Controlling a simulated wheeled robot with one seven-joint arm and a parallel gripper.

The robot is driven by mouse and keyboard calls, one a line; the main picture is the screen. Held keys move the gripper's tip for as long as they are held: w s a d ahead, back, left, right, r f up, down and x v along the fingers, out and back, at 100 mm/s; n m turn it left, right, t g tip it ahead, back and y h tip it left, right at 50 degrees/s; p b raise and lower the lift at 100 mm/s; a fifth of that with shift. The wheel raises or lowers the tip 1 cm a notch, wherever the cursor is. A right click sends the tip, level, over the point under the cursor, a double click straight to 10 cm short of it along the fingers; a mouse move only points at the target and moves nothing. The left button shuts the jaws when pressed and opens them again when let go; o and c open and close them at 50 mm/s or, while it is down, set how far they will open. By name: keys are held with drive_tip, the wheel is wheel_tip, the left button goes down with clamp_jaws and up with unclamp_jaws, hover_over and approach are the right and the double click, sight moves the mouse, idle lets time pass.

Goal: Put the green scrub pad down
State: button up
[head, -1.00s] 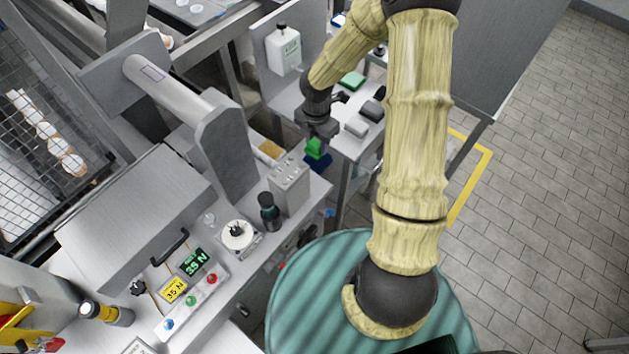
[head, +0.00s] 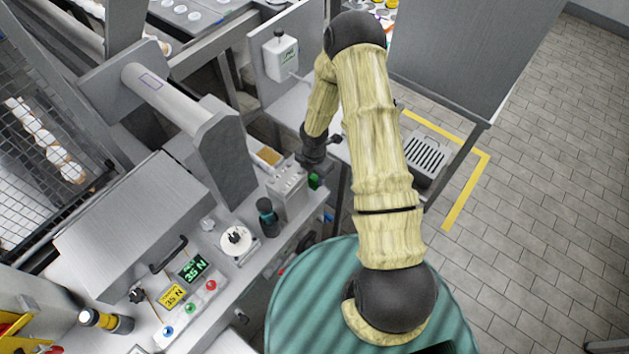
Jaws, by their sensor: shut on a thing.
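The green scrub pad (head: 314,182) shows as a small green patch just below my gripper (head: 312,168), beside the right side of a grey metal box. My gripper is shut on the pad. The fingers are small and partly hidden by the wrist and the box, so the pad's exact tilt and whether it touches anything below cannot be told.
The grey metal box (head: 287,193) stands close left of my gripper on the steel bench. A slotted grey tray (head: 427,157) lies right of my arm.

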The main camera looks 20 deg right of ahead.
sight(314, 182)
drive_tip(key=shift+f, duration=1.95)
drive_tip(key=shift+f, duration=0.15)
drive_tip(key=o, duration=1)
drive_tip(key=shift+w, duration=0.1)
wheel_tip(314, 182, up, 12)
drive_tip(key=shift+r, duration=0.15)
